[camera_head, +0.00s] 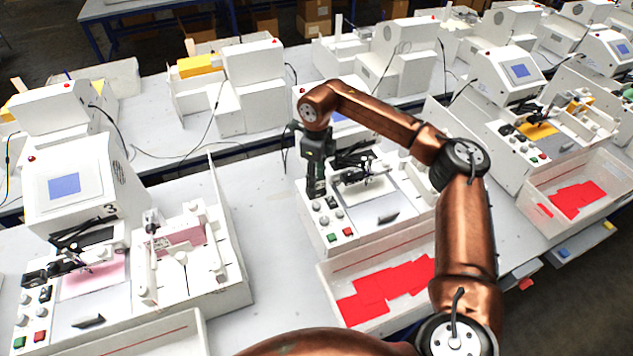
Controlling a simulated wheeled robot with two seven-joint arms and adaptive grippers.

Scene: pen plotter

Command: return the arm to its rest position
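My copper-coloured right arm comes in from the lower right, bends at a dark elbow joint and reaches over the middle pen plotter (345,240). My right gripper (316,188) is dark and points down at that plotter's left side, close to its knobs. Its fingers look narrow from here; whether they are open or shut, or touch a knob, cannot be told. I see nothing clearly held in it. The plotter's screen is partly hidden behind my forearm. My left gripper is not in view.
A tray of red sheets (332,284) stands in front of the middle plotter. Another plotter with a blue screen (64,187) stands at left, and one more (520,71) at right with its own red-sheet tray (536,187). More white machines line the tables behind. Bare tabletop (268,225) lies left of the middle plotter.

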